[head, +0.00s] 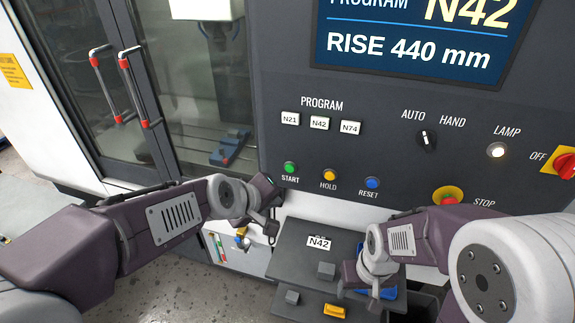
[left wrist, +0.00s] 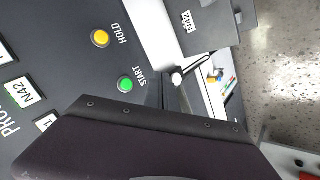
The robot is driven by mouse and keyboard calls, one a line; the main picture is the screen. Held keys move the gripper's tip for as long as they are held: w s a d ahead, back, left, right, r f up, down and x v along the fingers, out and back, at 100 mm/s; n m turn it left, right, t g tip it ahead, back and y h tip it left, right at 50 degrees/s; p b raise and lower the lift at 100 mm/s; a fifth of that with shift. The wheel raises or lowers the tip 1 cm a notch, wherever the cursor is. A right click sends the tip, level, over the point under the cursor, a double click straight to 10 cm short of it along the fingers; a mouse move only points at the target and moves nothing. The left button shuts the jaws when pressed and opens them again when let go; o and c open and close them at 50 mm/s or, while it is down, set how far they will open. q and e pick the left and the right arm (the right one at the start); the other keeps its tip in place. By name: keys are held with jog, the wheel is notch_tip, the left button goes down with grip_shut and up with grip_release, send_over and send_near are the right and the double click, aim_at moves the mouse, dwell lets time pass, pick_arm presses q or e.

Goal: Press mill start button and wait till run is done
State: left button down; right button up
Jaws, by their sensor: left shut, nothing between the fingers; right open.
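The green START button (head: 290,167) is on the mill's dark control panel, left of the yellow HOLD button (head: 329,175) and blue RESET button (head: 372,183). It also shows in the left wrist view (left wrist: 125,84), unobstructed. My left gripper (head: 272,205) is shut and empty, just below and left of START, apart from it as far as I can tell. My right gripper (head: 366,290) is open, low in front of the panel, over the dark stand with an N42 label (head: 319,243). The screen (head: 415,45) reads PROGRAM N42, RISE 440 mm.
The mill's glass doors (head: 125,90) with red-ended handles are at the left. Program keys N21, N42 and N74 (head: 350,128), an AUTO/HAND switch (head: 427,140), a lit lamp (head: 495,150), a red STOP button (head: 448,196) and a red OFF switch (head: 566,165) share the panel.

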aim_at(290, 168)
pick_arm(q)
jog(key=shift+w+d+p, duration=0.25)
jog(key=shift+w+d, duration=0.25)
jog(key=shift+w, duration=0.9)
jog(key=shift+w+d+p, duration=0.2)
jog(key=shift+w+d, duration=0.25)
jog(key=shift+w, duration=0.9)
jog(key=shift+w+d+p, duration=0.25)
jog(key=shift+w+d, duration=0.25)
jog(key=shift+w, duration=0.9)
jog(key=shift+w+d, duration=0.1)
jog(key=shift+w, duration=0.35)
